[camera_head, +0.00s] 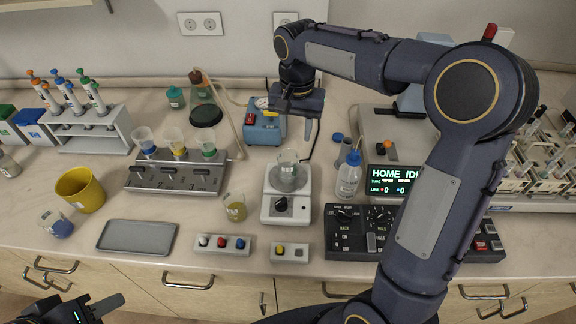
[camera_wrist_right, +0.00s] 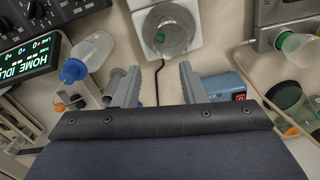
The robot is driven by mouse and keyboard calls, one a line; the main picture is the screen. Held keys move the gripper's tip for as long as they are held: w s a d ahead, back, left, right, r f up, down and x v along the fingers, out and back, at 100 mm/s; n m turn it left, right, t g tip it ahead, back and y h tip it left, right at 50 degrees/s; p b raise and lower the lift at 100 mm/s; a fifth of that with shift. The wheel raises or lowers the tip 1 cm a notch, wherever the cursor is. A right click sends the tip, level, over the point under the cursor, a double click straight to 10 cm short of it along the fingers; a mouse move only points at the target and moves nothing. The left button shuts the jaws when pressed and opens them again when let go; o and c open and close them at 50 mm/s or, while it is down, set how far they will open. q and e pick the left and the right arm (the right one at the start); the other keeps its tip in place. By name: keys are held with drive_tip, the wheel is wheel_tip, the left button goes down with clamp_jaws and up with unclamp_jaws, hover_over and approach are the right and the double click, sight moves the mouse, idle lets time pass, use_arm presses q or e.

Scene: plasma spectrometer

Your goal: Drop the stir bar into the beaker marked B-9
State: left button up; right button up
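I cannot make out the stir bar in either view. A beaker with yellowish liquid (camera_head: 235,208) and one with blue liquid (camera_head: 58,224) stand on the bench. No B-9 mark is readable. My right gripper (camera_wrist_right: 160,88) has its fingers apart with nothing between them, behind the balance near the blue device. My left gripper (camera_head: 98,308) is partly in view at the bottom left, off the bench.
A grey tray (camera_head: 138,236) lies empty at front left, beside a yellow bucket (camera_head: 80,189). A wash bottle (camera_head: 349,175) stands right of the balance, near a dark control panel (camera_head: 345,243). A button box (camera_head: 222,244) sits at the front edge.

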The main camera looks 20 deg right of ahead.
wheel_tip(320, 180, up, 7)
drive_tip(key=shift+r, duration=0.2)
drive_tip(key=shift+s, duration=0.1)
idle(0.4)
drive_tip(key=s+d+f+n+t+y, duration=0.1)
drive_tip(key=s+n+t+y, duration=0.15)
drive_tip(key=s, duration=0.95)
drive_tip(key=s+a+f+n+t+y, duration=0.1)
drive_tip(key=s+a+f+n+t, duration=0.2)
drive_tip(key=s+f, duration=0.5)
drive_tip(key=s, duration=0.4)
drive_tip(key=shift+a+f, duration=0.15)
drive_tip(key=shift+a, duration=0.1)
